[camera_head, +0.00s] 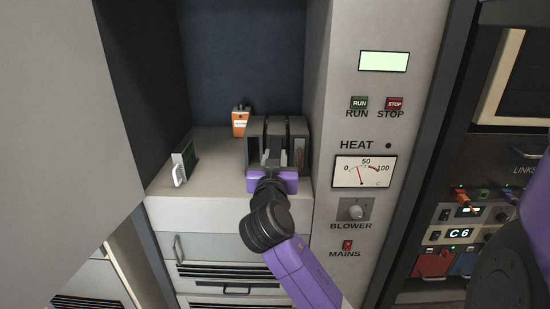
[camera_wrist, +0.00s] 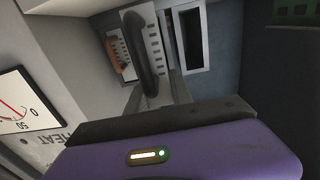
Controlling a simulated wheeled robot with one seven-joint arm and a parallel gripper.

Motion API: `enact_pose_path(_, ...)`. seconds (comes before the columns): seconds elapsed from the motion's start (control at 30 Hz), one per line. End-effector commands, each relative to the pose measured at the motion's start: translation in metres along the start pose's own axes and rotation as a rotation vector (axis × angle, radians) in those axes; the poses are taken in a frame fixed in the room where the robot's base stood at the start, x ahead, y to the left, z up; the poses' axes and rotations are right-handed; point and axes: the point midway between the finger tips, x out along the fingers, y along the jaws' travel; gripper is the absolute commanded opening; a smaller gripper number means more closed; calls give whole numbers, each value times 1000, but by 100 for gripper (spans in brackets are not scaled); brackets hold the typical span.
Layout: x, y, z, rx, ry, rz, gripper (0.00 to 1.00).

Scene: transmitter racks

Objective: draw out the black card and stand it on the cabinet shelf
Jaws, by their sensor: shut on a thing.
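A grey card rack (camera_head: 297,126) with dark slots stands on the cabinet shelf (camera_head: 214,151), at its right side. My gripper (camera_head: 271,170) is in front of the rack. In the wrist view my gripper (camera_wrist: 160,92) is shut on a dark curved handle (camera_wrist: 142,52), which I take to be the black card's. Behind the handle is a pale panel with slits, at the rack. Most of the card is hidden, and I cannot tell how far it sits in its slot. A dark open slot (camera_wrist: 191,38) shows beside it.
A dark card with a pale handle (camera_head: 185,163) stands at the shelf's left. An orange device (camera_head: 240,121) stands behind, left of the rack. The shelf between is clear. The control panel (camera_head: 360,140) is close on the right; a grey door (camera_head: 60,120) is on the left.

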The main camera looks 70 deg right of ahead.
Motion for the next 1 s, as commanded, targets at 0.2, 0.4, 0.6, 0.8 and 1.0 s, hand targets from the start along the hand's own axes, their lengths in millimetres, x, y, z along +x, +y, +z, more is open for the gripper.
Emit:
enact_pose_path(0.2, -6, 0, 0, 1, 1, -1, 0)
enact_pose_path(0.4, -12, 0, 0, 2, 1, -1, 0)
enact_pose_path(0.6, -17, 0, 0, 1, 2, -1, 0)
enact_pose_path(0.8, -22, 0, 0, 1, 2, -1, 0)
enact_pose_path(1.0, -27, 1, 0, 1, 2, 0, 0)
